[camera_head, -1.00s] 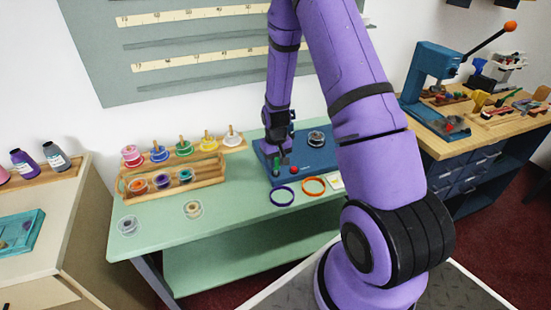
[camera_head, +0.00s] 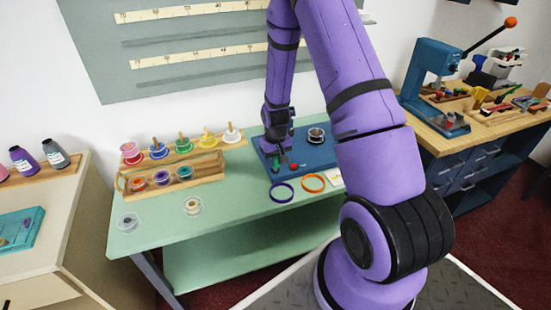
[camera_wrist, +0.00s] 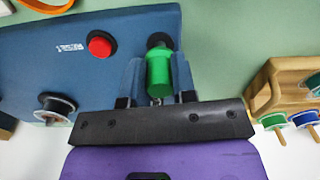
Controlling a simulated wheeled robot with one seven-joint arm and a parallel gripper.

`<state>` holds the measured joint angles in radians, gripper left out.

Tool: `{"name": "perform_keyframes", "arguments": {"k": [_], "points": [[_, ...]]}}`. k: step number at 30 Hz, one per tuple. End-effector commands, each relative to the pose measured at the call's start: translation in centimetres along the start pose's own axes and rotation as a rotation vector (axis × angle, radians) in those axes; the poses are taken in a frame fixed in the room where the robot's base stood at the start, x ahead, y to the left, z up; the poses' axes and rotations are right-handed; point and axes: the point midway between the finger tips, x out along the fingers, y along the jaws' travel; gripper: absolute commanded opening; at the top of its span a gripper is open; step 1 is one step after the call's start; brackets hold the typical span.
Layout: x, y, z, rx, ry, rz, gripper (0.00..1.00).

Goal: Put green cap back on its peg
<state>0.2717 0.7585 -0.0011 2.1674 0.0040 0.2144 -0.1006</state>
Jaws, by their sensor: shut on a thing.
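The green cap (camera_wrist: 158,75) is a short green cylinder held between the two fingers of my gripper (camera_wrist: 159,80) in the wrist view. My gripper is shut on it. A dark round piece (camera_wrist: 157,41) shows just beyond the cap's end; I cannot tell whether the cap sits on it or is apart. In the head view my gripper (camera_head: 279,155) is low over the left part of the blue board (camera_head: 330,156), with a bit of the green cap (camera_head: 276,168) showing. I cannot make out a bare peg.
A red button (camera_head: 293,167) and a dark spool (camera_head: 316,135) are on the board. Purple (camera_head: 282,192) and orange (camera_head: 313,183) rings lie in front. A wooden rack (camera_head: 175,177) with several coloured spools stands left. The green table's (camera_head: 240,207) front middle is clear.

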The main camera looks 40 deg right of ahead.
Motion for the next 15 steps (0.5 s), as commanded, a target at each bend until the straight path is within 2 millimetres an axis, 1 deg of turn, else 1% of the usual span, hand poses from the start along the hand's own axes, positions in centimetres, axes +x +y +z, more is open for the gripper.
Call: {"name": "perform_keyframes", "arguments": {"k": [15], "points": [[1.4,0.0,0.0,0.000,-0.001,0.000,0.00]]}}
